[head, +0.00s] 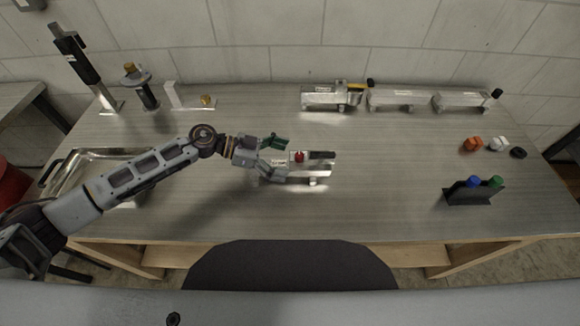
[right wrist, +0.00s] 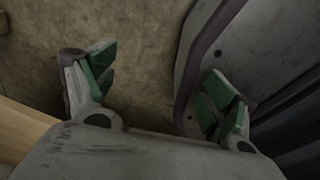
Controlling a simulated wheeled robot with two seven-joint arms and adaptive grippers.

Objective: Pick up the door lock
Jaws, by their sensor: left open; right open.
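A small aluminium trailer (head: 313,174) stands mid-table in the head view. A red knob (head: 299,157) and a dark bar (head: 322,155) show along its upper edge. I cannot tell for sure which small part is the door lock. My left gripper (head: 280,157) is open at the trailer's left end, its green-padded fingers spread toward the red knob. I cannot tell whether it touches anything. My right gripper (right wrist: 164,75) shows only in the right wrist view, open and empty, with floor behind it.
A metal tray (head: 88,166) lies left under my left arm. A dark holder (head: 473,194) with blue and green caps and several small knobs (head: 497,144) are at right. The front middle is clear.

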